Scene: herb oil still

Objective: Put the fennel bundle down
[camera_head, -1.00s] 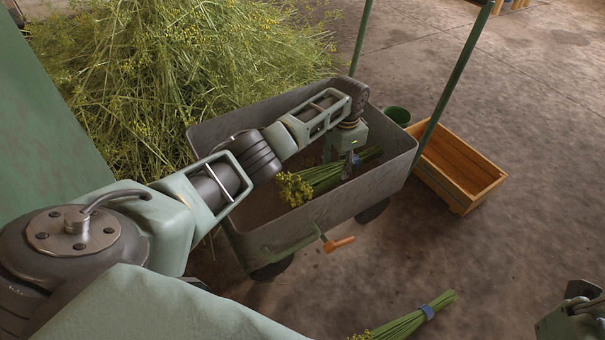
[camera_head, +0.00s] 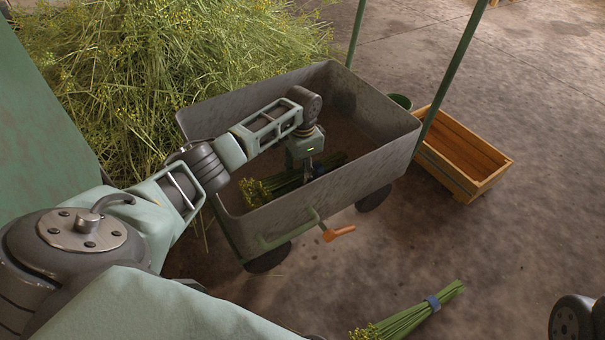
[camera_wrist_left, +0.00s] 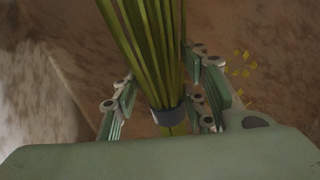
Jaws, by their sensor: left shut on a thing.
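A fennel bundle (camera_head: 262,190) with a dark band lies across my left gripper (camera_head: 309,174), low inside the grey cart (camera_head: 335,205). Its yellow flower heads point left and its stems point right, in the cart's shade. In the left wrist view the green stems (camera_wrist_left: 148,45) run between the fingers of my left gripper (camera_wrist_left: 160,108), which is shut around them near the band. Whether the bundle touches the cart floor I cannot tell. My right gripper is not visible; only a dark part of mine shows at the lower right edge.
Another banded fennel bundle (camera_head: 412,318) lies on the floor in front of the cart. A large fennel heap (camera_head: 150,70) is behind left. The cart's right part is clear.

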